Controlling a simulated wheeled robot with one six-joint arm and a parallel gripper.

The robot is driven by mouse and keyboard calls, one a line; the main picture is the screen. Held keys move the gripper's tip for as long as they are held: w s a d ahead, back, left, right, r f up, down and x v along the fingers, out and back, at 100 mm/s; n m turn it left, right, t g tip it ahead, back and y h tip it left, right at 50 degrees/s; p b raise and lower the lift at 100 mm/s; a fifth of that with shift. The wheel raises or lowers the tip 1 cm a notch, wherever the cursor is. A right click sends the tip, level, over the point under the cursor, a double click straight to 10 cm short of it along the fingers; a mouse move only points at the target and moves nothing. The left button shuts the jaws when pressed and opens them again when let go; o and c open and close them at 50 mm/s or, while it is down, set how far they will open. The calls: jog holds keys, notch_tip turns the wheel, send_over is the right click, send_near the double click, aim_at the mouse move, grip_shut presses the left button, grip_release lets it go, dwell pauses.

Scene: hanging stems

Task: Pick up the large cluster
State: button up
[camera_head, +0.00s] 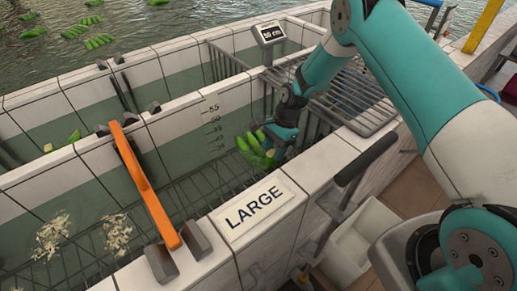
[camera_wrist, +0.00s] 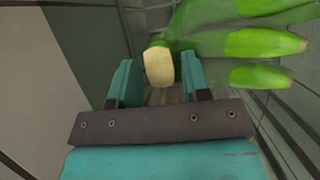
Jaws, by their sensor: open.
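A cluster of green bananas (camera_head: 260,152) hangs at the right end of the tiled tank, behind the wall with the LARGE sign. My gripper (camera_head: 279,137) is at its right side. In the wrist view the jaws (camera_wrist: 158,74) are open, with a finger on each side of the cluster's pale cut stem end (camera_wrist: 158,66). The green fingers of the cluster (camera_wrist: 256,43) spread to the right. I cannot tell how deep the stem sits between the jaws or whether it touches them.
The LARGE sign (camera_head: 253,208) lies on the near tank wall. An orange bar (camera_head: 146,187) spans the tank to the left. Pale debris (camera_head: 117,233) floats at lower left. A metal grate (camera_head: 352,97) and display post (camera_head: 269,33) stand behind my gripper. A white bin (camera_head: 366,238) is outside.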

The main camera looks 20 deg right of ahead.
jog(key=shift+f, duration=0.15)
jog(key=c, duration=0.7)
grip_shut()
